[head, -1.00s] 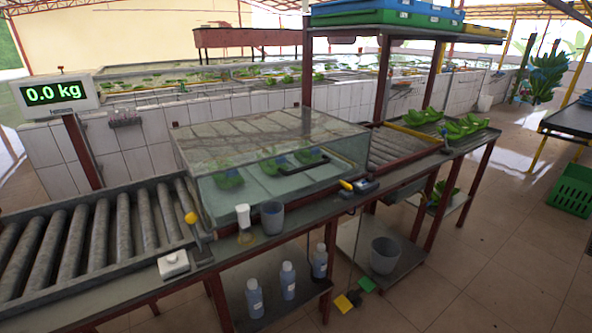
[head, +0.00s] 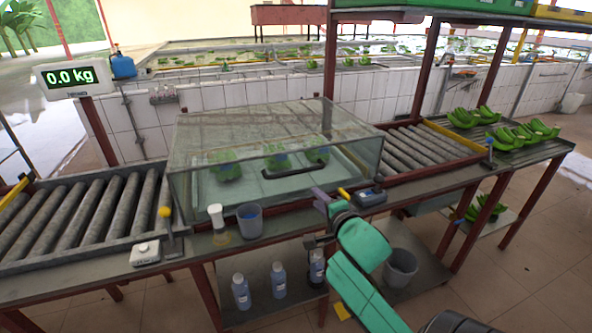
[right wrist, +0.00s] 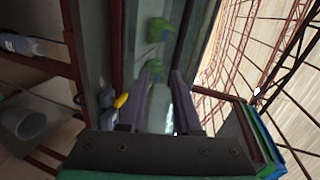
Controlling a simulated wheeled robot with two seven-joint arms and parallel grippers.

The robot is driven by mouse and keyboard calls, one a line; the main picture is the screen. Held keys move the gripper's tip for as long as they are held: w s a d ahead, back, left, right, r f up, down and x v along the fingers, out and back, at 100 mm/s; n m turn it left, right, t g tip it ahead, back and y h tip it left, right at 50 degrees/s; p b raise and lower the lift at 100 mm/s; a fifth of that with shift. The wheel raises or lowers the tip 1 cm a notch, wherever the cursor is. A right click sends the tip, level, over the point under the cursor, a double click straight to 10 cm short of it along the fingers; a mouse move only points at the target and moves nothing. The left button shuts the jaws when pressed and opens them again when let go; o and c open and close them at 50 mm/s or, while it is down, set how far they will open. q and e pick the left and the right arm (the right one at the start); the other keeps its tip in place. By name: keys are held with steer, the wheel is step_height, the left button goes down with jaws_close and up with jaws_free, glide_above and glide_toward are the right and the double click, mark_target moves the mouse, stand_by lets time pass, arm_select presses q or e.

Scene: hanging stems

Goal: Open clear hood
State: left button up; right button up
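The clear hood (head: 225,135) is a see-through box lying shut over the middle of the conveyor, with green banana clusters (head: 277,158) visible under it. Its dark handle (head: 295,171) is on the front face. My right gripper (head: 322,197) is in front of the hood, below and right of the handle, and apart from it. In the right wrist view its two purple fingers (right wrist: 161,100) are spread with nothing gripped between them; the hood's glass and green bananas show beyond. My left gripper is not in view.
A scanner-like device (head: 370,196) lies on the front ledge close to my right gripper. A grey cup (head: 250,219) and a white-capped bottle (head: 218,222) stand left of it. Rollers (head: 430,145) run right of the hood. A shelf post (head: 330,60) rises behind.

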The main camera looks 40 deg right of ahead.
step_height(320, 180, up, 3)
steer(key=p, duration=0.1)
glide_toward(298, 173)
steer(key=w, duration=0.3)
steer(key=shift+m+t, duration=0.3)
steer(key=shift+m, duration=0.1)
steer(key=x, duration=0.4)
steer(key=d+f+p+x, duration=0.1)
steer(key=x, duration=0.2)
steer(key=shift+s+d, duration=0.15)
steer(key=shift+s, duration=0.05)
steer(key=shift+w+f, duration=0.1)
steer(key=shift+w, duration=0.3)
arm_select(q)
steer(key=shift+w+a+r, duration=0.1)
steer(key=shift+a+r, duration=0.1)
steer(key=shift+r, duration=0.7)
arm_select(e)
steer(key=shift+s, duration=0.1)
steer(key=c, duration=0.5)
jaws_close()
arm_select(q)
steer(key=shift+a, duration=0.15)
arm_select(e)
steer(key=shift+f, duration=0.1)
